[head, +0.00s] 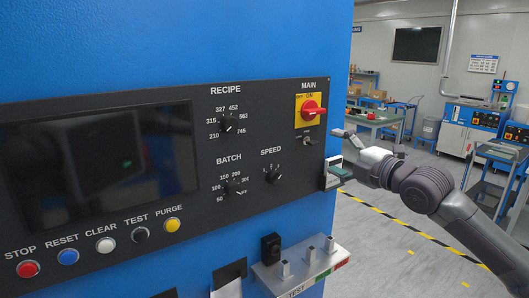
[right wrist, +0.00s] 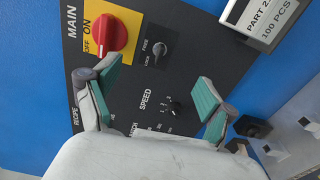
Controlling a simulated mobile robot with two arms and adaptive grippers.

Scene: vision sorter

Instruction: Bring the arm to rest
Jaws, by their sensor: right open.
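My right gripper (head: 340,156) is open and empty, just right of the black control panel (head: 208,190) in the head view. In the right wrist view its two green-padded fingers (right wrist: 150,98) are spread apart in front of the panel, with nothing between the pads. My right arm (head: 425,190) comes in from the lower right. The red MAIN switch (head: 311,110) on its yellow plate sits at the panel's upper right; it also shows in the right wrist view (right wrist: 107,36). Whether the fingers touch the panel I cannot tell. My left gripper is out of view.
The blue cabinet (head: 200,40) fills the left. The panel bears a dark screen (head: 95,160), the SPEED knob (head: 273,176), a FREE/LOCK switch (right wrist: 159,48) and several push buttons. A small shelf (head: 300,262) juts out below. Open floor (head: 390,260) and workbenches lie to the right.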

